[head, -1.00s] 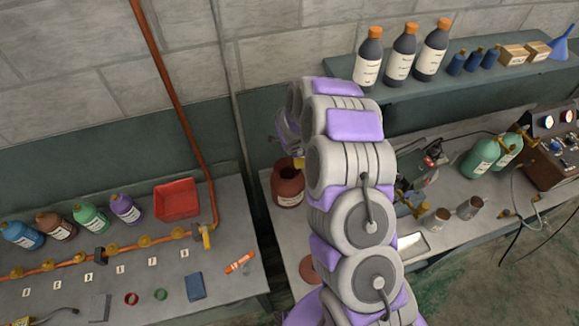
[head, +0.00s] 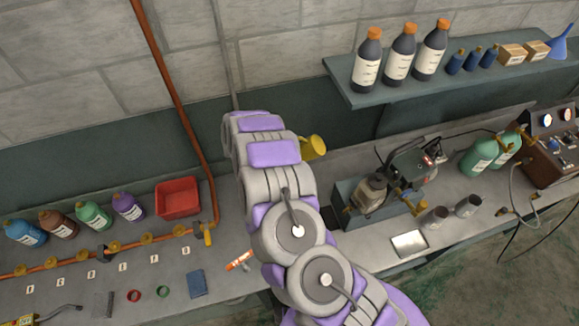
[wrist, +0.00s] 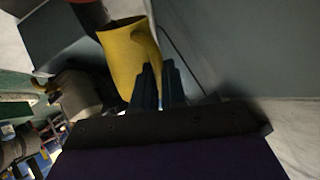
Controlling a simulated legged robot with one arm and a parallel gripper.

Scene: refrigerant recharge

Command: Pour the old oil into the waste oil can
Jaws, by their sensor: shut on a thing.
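A yellow cup (head: 314,147) shows at the right of my arm's far end in the head view, tilted, in front of the back wall. In the wrist view the yellow cup (wrist: 130,55) is held at its side between the two dark fingers of my gripper (wrist: 160,75). What is inside the cup cannot be seen. In the head view my arm hides the gripper and the place where a brown-red can stood earlier. A dark red piece (wrist: 91,14) shows at the top edge of the wrist view; I cannot tell if it is that can.
A shelf (head: 400,93) with bottles is above. A red bin (head: 178,198) and copper pipe (head: 180,110) are at the left.

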